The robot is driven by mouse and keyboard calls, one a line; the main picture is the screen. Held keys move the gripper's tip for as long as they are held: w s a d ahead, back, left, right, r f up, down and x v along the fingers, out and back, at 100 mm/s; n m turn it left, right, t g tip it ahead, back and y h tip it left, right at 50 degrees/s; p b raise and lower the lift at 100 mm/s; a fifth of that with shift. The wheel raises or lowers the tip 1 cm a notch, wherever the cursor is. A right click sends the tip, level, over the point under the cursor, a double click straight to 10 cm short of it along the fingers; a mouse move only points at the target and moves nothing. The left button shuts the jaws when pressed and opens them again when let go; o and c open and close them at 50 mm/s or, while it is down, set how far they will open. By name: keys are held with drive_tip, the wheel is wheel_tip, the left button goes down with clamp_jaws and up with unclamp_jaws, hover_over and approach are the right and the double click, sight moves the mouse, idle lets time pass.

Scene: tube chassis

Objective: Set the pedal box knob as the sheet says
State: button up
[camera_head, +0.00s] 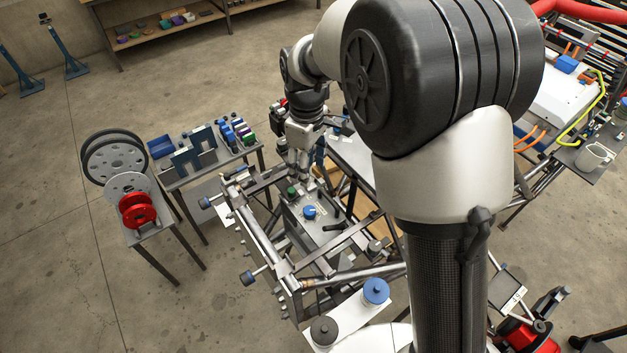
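A grey box (334,215) sits inside the tube chassis and carries a blue knob (309,211), a small green part (292,191) and a black lever (333,227). I take it for the pedal box. The knob's pointer and marks are too small to read. My gripper (303,178) points down over the far end of the box, close to the green part and beyond the blue knob. Its fingers are too small to tell open from shut, or whether they touch anything. A white sheet (228,207) lies partly behind the chassis tubes at left; its writing is unreadable.
Chassis tubes (262,238) surround the box. A table with blue parts (185,178) and a stand with a red wheel (138,211) are at left. A white surface (352,317) holds a blue-topped can (375,291) and a dark round item (323,331).

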sight(309, 209)
wheel_tip(309, 209, down, 18)
drive_tip(key=shift+r+b, duration=0.25)
drive_tip(key=shift+b, duration=0.85)
drive_tip(key=shift+c, duration=0.3)
drive_tip(key=c, duration=1)
drive_tip(key=shift+m, duration=0.3)
drive_tip(key=m+b, duration=0.1)
drive_tip(key=m, duration=0.4)
drive_tip(key=shift+w+m, duration=0.1)
drive_tip(key=shift+m, duration=0.3)
drive_tip(key=m, duration=0.5)
drive_tip(key=shift+d, duration=0.1)
drive_tip(key=shift+m, duration=0.4)
drive_tip(key=o, duration=1.1)
drive_tip(key=shift+c, duration=0.2)
